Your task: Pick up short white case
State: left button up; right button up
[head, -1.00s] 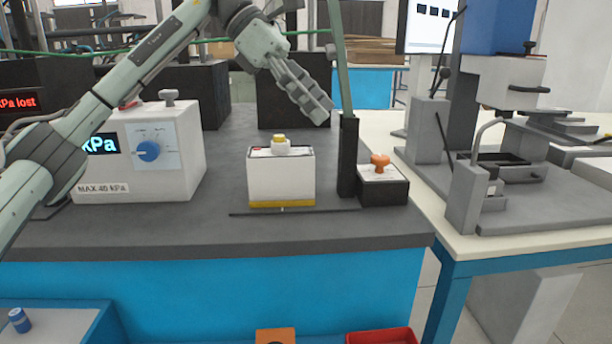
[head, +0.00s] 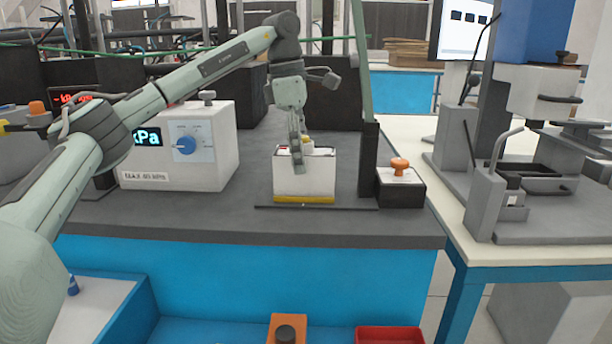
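The short white case (head: 318,182) has a yellow band along its bottom and a small yellow-topped white knob on its lid. It stands upright near the front of the dark grey bench top. My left gripper (head: 298,165) points down at the case in the head view, its fingers overlapping the knob and the front face. The fingers are seen nearly edge-on, so their opening and any contact are unclear. The knob is partly hidden behind them. My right gripper is not in view.
A white box with a blue dial (head: 218,150) stands left of the case. A dark post (head: 369,160) and a black box with an orange knob (head: 400,188) stand close on its right. A thin dark rod (head: 345,208) lies in front.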

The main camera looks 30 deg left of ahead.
aim_at(308, 173)
pick_arm(q)
jog(key=f, duration=0.3)
jog(key=w+d+f, duration=0.1)
jog(key=shift+f, duration=0.15)
jog(key=c, duration=1.5)
